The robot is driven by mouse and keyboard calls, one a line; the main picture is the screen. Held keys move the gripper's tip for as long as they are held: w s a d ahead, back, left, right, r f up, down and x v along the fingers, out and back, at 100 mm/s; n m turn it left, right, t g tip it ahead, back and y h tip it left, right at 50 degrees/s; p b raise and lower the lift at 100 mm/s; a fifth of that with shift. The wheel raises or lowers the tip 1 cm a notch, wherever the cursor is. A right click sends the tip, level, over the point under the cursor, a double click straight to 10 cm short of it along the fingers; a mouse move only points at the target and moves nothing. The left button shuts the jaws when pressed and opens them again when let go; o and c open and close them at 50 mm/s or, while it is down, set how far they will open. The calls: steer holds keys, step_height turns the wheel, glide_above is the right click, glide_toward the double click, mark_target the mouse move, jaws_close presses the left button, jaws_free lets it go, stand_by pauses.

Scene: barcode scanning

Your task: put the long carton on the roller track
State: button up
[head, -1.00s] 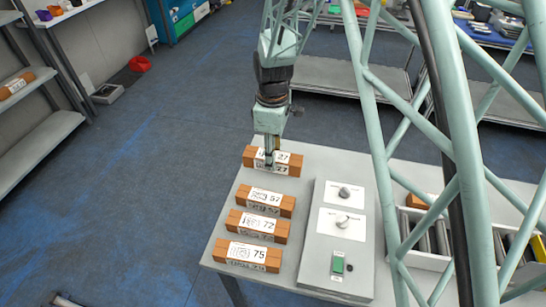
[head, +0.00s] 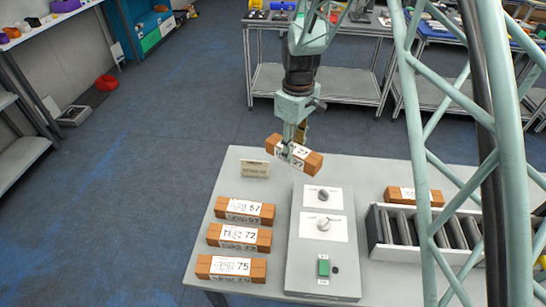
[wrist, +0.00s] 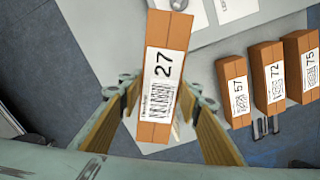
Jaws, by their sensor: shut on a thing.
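The long carton (head: 311,164) is brown with a white barcode label reading 27. My gripper (head: 288,150) is shut on it around its middle and holds it above the table's back edge, slightly tilted. In the wrist view the carton (wrist: 158,132) lies between the two fingers, its label facing the camera. The roller track (head: 385,254) is a pale frame with dark grey rollers, at the right of the table. My own lattice structure hides part of it.
Cartons 57 (head: 245,210), 72 (head: 239,237) and 75 (head: 231,268) lie along the table's left side. A grey panel (head: 310,262) with knobs and a green button stands mid-table. Another carton (head: 405,194) lies behind the track. A small sign (head: 255,169) stands at back left.

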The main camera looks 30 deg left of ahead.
steer(key=w+d+r+m, duration=0.2)
steer(key=w+d+m, duration=0.2)
steer(key=d, duration=0.4)
steer(key=w+d+r+m+b, duration=0.1)
steer(key=w+d+r+m, duration=0.15)
steer(key=w+d, duration=0.45)
steer(key=w+d+r+m, duration=0.15)
steer(key=d+m, duration=0.25)
steer(key=d, duration=0.6)
steer(key=w+d+r+m, duration=0.1)
steer(key=d+m, duration=0.2)
steer(key=d, duration=0.5)
steer(key=w+d+r+m+b, duration=0.1)
steer(key=d+r+m, duration=0.1)
steer(key=d, duration=0.5)
steer(key=w+d+r+m, duration=0.2)
steer(key=d+m, duration=0.2)
steer(key=d, duration=0.4)
steer(key=shift+d, duration=0.35)
steer(key=shift+w+d, duration=0.1)
